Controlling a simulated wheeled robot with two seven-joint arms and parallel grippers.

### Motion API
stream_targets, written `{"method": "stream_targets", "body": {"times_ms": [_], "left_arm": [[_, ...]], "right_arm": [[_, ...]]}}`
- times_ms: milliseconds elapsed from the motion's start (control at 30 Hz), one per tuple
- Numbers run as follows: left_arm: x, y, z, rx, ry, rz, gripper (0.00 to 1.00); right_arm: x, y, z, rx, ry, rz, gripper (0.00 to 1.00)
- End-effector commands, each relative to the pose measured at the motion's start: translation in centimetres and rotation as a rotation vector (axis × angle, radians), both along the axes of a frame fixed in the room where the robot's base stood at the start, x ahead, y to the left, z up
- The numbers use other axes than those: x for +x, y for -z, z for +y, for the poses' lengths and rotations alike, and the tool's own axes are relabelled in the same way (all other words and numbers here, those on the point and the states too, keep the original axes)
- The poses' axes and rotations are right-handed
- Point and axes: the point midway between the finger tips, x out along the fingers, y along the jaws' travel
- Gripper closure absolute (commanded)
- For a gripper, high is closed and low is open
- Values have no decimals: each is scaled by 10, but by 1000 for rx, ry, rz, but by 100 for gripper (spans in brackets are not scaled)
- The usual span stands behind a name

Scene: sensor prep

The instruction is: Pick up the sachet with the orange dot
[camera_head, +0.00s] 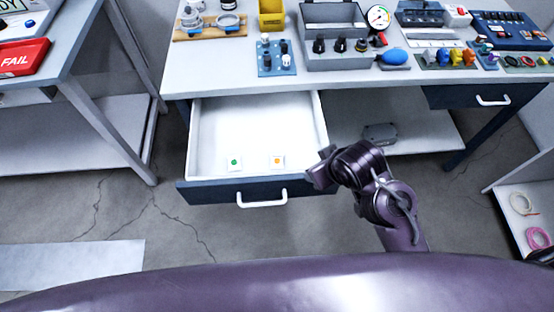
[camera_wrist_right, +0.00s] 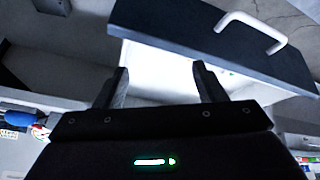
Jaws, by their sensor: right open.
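The sachet with the orange dot (camera_head: 277,161) is small and white and lies in the open white drawer (camera_head: 205,125), near its front. A like sachet with a green dot (camera_head: 234,162) lies to its left in the same drawer. My right gripper (camera_head: 318,170) is at the drawer's front right corner, to the right of the orange-dot sachet and apart from it. In the right wrist view the two fingers (camera_wrist_right: 160,88) are spread with nothing seen between them, and no sachet can be made out there. My left gripper is not in view.
The drawer's dark front with a white handle (camera_head: 262,198) sticks out below the workbench (camera_head: 215,78). The handle also shows in the right wrist view (camera_wrist_right: 252,30). A grey box (camera_head: 380,133) sits on the lower shelf. The drawer's rear is empty.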

Motion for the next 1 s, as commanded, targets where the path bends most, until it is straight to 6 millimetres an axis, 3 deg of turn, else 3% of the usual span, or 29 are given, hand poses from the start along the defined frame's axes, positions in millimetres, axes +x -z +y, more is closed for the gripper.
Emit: {"method": "stream_targets", "body": {"times_ms": [267,500,600,700,900,1000], "left_arm": [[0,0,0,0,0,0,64],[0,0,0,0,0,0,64],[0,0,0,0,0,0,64],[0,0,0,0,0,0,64],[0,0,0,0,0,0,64],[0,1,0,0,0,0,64]], "right_arm": [[56,8,61,-14,-287,-140,36],[100,31,120,-21,-713,-188,36],[107,43,120,-21,-875,-127,36],[111,50,105,-19,-980,-37,36],[111,51,72,-8,-1064,113,36],[110,53,66,-1,-1071,143,36]]}}
